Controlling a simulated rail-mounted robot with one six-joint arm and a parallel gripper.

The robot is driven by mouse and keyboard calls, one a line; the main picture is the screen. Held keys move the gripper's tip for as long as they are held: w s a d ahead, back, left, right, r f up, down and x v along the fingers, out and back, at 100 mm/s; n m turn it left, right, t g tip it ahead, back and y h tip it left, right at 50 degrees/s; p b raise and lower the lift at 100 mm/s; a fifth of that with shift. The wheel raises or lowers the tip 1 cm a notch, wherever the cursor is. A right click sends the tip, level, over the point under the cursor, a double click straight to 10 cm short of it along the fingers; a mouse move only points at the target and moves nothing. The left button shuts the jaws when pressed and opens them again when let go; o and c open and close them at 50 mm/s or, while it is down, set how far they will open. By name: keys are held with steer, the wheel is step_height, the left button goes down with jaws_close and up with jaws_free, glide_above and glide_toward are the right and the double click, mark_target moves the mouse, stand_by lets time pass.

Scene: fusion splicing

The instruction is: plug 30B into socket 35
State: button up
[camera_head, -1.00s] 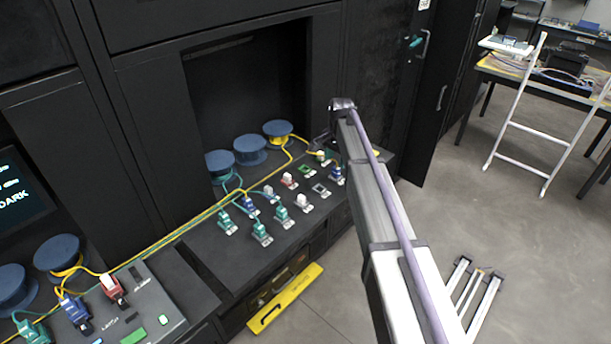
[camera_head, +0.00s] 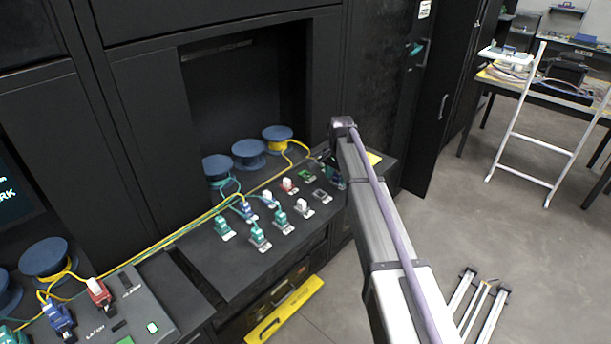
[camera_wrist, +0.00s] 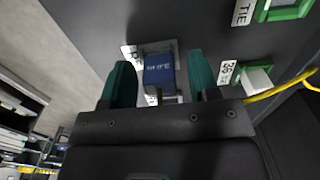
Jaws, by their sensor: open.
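In the wrist view, a blue plug (camera_wrist: 159,70) with small print that I cannot read surely sits in a grey plate (camera_wrist: 133,52). My gripper (camera_wrist: 160,80) is open, with one green finger on each side of the plug and a gap visible on both sides. A green-framed socket with a white plug (camera_wrist: 257,80) in it lies to the right, with a yellow cable running from it. Its label (camera_wrist: 228,72) seems to read 35 or 36. In the head view, my gripper (camera_head: 332,170) is over the right end of the panel and hides the blue plug.
In the head view, several green, blue, white and red plugs stand on the dark panel (camera_head: 207,252). A green-framed socket (camera_head: 308,176) looks empty. Blue spools (camera_head: 249,154) stand behind. A second green-framed socket (camera_wrist: 285,8) by a TIE label is in the wrist view.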

mark_target(337, 172)
stand_by(0.4)
jaws_close()
stand_by(0.4)
steer(key=shift+r, duration=0.15)
steer(key=shift+r+p, duration=2.85)
steer(key=shift+p, duration=0.15)
